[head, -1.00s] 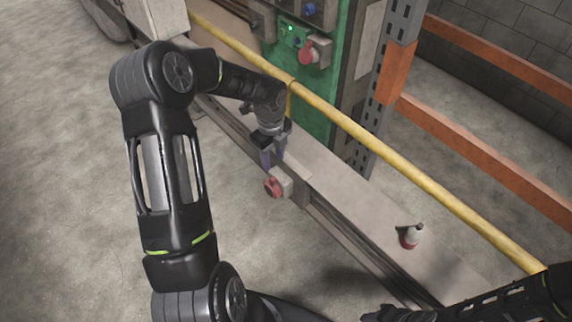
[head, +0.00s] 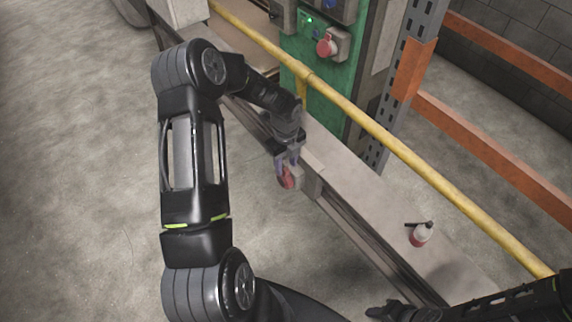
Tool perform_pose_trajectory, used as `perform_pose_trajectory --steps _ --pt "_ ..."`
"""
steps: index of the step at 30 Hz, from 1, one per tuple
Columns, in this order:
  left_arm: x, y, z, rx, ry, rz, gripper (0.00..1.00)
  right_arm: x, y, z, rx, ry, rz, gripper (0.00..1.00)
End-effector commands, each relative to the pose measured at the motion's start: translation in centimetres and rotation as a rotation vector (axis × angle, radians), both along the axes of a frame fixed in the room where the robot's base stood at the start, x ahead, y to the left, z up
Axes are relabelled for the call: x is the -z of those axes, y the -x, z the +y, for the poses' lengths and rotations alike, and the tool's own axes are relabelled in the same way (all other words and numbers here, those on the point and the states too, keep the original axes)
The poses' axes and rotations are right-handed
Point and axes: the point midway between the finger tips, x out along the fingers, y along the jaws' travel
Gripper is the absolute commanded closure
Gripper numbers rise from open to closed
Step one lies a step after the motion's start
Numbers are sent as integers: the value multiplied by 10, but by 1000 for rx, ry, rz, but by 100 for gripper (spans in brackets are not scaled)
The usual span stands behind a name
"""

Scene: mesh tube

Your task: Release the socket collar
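The red round socket collar (head: 287,177) sits on a small pale grey box (head: 297,176) at the near side of the long bench. My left gripper (head: 287,162) points down, right at the red collar, with its two bluish fingertips apart. The fingertips overlap the collar's upper part in the picture; whether they touch it cannot be told. The collar's upper part is partly hidden by the fingers. My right gripper (head: 388,311) is at the bottom edge, dark and partly cut off, away from the collar; its fingers cannot be made out.
A red-and-white bottle-like thing (head: 420,236) with a dark top stands on the bench (head: 352,188). A yellow rail (head: 400,150) runs along behind the bench. A green panel (head: 318,85) carries another red socket (head: 326,47). The floor at left is clear.

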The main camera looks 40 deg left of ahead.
Motion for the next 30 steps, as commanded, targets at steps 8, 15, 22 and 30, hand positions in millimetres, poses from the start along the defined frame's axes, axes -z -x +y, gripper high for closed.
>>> perform_pose_trajectory --steps 8,15,22,30 --pt "13 0 0 -1 -1 -1 60 -1 0 0 1 1 1 64" --pt "13 0 0 -1 0 -1 67 -1 0 0 0 1 1 64" --pt "13 0 0 -1 0 -1 86 -1 0 0 0 1 1 64" --pt "13 0 0 0 0 -1 100 -1 0 0 0 1 1 64"
